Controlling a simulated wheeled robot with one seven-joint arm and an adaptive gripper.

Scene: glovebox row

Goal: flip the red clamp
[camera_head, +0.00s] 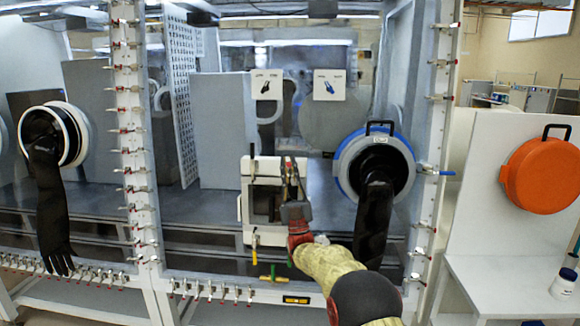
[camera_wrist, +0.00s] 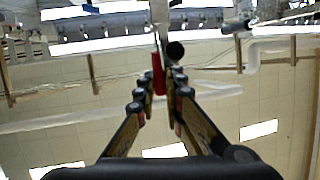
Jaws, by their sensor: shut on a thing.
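The red clamp (camera_wrist: 157,74) shows in the wrist view as a narrow upright red piece between the fingertips. My gripper (camera_wrist: 160,84) is closed around it, with one finger on each side. In the head view my gripper (camera_head: 292,178) reaches up in front of the right part of a white box-shaped port (camera_head: 246,205) on the glovebox front. A dark round knob (camera_wrist: 175,50) sits just right of the clamp in the wrist view.
A blue-rimmed round port (camera_head: 345,165) with a hanging black glove (camera_head: 373,225) stands close right of my arm. Another gloved port (camera_head: 78,135) is at far left. A yellow-tipped handle (camera_head: 254,246) and a green handle (camera_head: 272,279) sit below the box.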

